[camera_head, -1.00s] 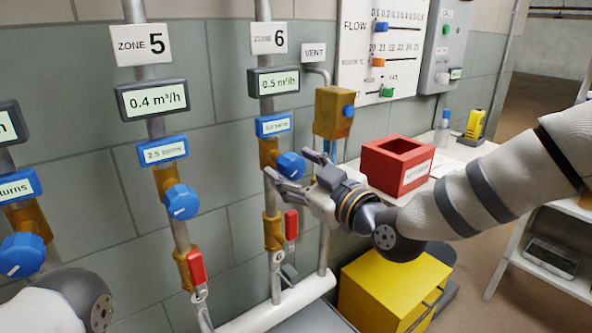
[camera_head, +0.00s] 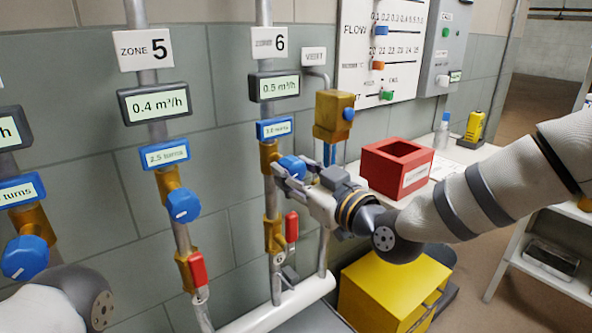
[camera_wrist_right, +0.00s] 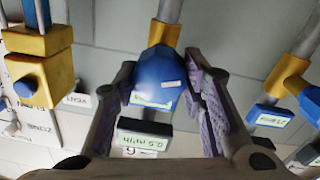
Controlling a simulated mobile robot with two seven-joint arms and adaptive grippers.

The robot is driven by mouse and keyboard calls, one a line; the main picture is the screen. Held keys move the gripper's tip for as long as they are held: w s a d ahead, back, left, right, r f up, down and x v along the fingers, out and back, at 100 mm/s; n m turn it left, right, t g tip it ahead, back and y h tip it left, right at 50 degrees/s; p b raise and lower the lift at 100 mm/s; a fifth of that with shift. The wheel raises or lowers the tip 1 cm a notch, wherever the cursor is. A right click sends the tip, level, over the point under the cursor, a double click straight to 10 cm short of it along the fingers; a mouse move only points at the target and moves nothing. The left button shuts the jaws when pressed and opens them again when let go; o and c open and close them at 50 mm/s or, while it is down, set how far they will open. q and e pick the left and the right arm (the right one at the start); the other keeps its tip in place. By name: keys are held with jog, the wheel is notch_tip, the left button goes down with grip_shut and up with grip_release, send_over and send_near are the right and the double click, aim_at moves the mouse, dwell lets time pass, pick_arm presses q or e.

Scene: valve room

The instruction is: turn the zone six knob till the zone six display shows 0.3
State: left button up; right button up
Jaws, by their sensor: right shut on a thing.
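The blue zone six knob (camera_head: 292,164) sits on a brass valve on the zone 6 pipe. The zone six display (camera_head: 274,86) above it reads 0.5 m³/h. My right gripper (camera_head: 294,174) reaches in from the right and is shut on this knob. In the right wrist view the knob (camera_wrist_right: 157,80) sits between the two padded fingers, with a white mark on its face. A small blue turns display (camera_head: 274,129) lies between knob and display; its figure is hard to read. My left gripper is out of view; only part of my left arm shows at the lower left.
The zone 5 display (camera_head: 155,102) reads 0.4 m³/h, with its blue knob (camera_head: 183,205) below. A red-handled lever (camera_head: 291,227) hangs just under my right gripper. A brass vent box (camera_head: 333,116) and an open red box (camera_head: 397,165) stand to the right.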

jog(key=m, duration=0.3)
jog(key=shift+r, duration=0.1)
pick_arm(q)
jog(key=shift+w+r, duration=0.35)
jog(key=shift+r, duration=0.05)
pick_arm(e)
jog(key=shift+m, duration=1.8)
jog(key=o, duration=1.2)
jog(key=shift+c, duration=0.2)
